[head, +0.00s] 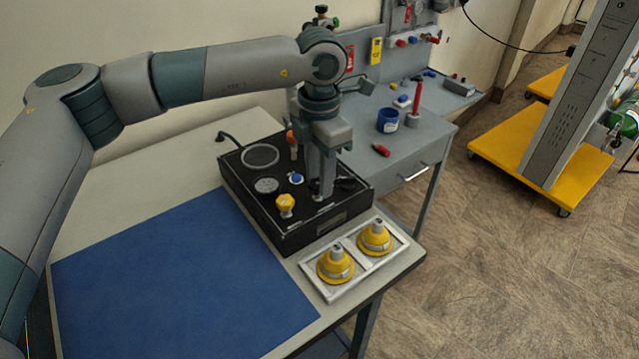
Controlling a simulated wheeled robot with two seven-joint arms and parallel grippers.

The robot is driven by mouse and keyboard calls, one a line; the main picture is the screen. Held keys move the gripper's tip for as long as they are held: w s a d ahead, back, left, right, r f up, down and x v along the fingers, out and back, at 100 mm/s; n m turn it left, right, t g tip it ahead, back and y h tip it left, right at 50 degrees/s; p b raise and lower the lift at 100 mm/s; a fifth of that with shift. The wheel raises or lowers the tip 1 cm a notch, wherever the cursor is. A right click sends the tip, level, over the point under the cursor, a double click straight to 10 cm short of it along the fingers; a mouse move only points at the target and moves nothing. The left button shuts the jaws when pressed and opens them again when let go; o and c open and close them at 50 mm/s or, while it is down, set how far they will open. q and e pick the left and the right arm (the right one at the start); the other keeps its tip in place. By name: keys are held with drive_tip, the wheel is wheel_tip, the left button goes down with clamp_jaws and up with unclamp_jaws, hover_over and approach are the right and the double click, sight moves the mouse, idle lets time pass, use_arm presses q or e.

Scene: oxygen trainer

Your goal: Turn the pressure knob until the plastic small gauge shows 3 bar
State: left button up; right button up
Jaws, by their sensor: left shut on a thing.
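A black trainer box (300,228) stands at the back right of the table. My left gripper (321,194) points straight down over the right part of its top. Its fingers are shut on a small part there, probably the pressure knob, mostly hidden by the fingers. A dark round shape shows just right of the fingers. A large round dial (260,156) and a smaller round dial (267,185) are on the left of the box top; I cannot read either, nor tell if one is the plastic small gauge. My right gripper is out of view.
A white tray (337,292) with two yellow fittings lies in front. A blue mat (180,285) is clear. A grey workbench (425,145) stands behind.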

use_arm(q)
drive_tip(key=m+b, duration=0.3)
drive_tip(key=b, duration=0.1)
drive_tip(key=shift+f+m, duration=0.2)
drive_tip(key=shift+m, duration=0.2)
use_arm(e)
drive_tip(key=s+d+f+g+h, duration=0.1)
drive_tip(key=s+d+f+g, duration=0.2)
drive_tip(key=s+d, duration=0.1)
use_arm(q)
drive_tip(key=shift+m+b, duration=0.3)
drive_tip(key=shift+m, duration=0.1)
drive_tip(key=m+b, duration=0.2)
drive_tip(key=m, duration=0.1)
drive_tip(key=shift+s+r, duration=0.1)
drive_tip(key=m+b, duration=0.2)
drive_tip(key=m, duration=0.3)
drive_tip(key=shift+s+b, duration=0.1)
drive_tip(key=shift+b, duration=0.2)
drive_tip(key=shift+r+m+b, duration=0.15)
drive_tip(key=shift+m+b, duration=0.25)
drive_tip(key=shift+m, duration=1.6)
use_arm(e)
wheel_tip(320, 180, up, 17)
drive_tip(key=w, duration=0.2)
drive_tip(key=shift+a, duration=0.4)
use_arm(q)
drive_tip(key=o, duration=1.1)
drive_tip(key=shift+c, duration=0.2)
